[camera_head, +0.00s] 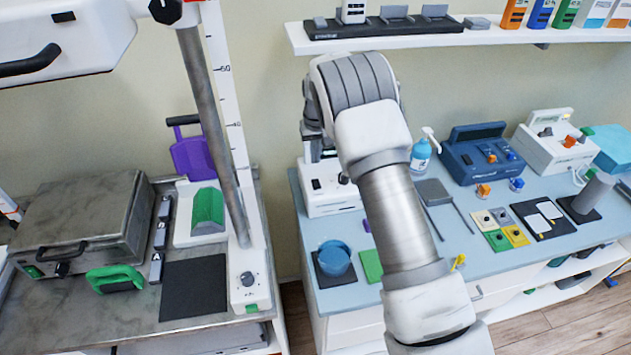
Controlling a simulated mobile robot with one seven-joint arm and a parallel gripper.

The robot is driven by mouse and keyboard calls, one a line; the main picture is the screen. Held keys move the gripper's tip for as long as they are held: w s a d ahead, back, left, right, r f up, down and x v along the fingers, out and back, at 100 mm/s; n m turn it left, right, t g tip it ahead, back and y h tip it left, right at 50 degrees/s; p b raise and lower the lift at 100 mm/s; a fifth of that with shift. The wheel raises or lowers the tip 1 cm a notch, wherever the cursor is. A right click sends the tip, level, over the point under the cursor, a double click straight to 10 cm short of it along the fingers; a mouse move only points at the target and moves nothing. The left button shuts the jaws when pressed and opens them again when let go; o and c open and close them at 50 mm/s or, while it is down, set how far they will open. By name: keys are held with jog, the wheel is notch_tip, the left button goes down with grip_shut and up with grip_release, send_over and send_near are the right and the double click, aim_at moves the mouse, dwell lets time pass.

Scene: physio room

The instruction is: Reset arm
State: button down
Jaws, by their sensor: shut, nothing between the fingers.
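My arm rises from the bottom edge, right of centre, up to a ribbed grey and white joint in front of the wall. It covers part of the blue counter (460,262) behind it. My gripper does not show in this view; no fingers can be made out. Nothing held can be seen.
The blue counter carries a blue bowl (334,258), a pump bottle (420,155), a dark blue device (478,160) and coloured blocks. A shelf (400,42) hangs above. At left stand a grey metal case (85,220) and a tall scaled post (228,110).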

dwell(0.4)
jog(key=s+d+r+m+t+b, duration=0.1)
jog(key=s+d+r, duration=0.3)
jog(key=s+r, duration=0.55)
jog(key=s+d+r+t, duration=0.1)
jog(key=s+d+r, duration=0.45)
jog(key=r, duration=0.75)
jog(key=s+d+t, duration=0.1)
jog(key=s+d, duration=0.1)
jog(key=s, duration=1.1)
jog(key=s+d+m+b, duration=0.1)
jog(key=s, duration=1.2)
jog(key=shift+d+r+t, duration=0.25)
jog(key=shift+d+t, duration=0.1)
jog(key=shift+t, duration=0.05)
jog(key=c, duration=1.5)
grip_release()
jog(key=shift+w, duration=0.1)
jog(key=shift+c, duration=0.2)
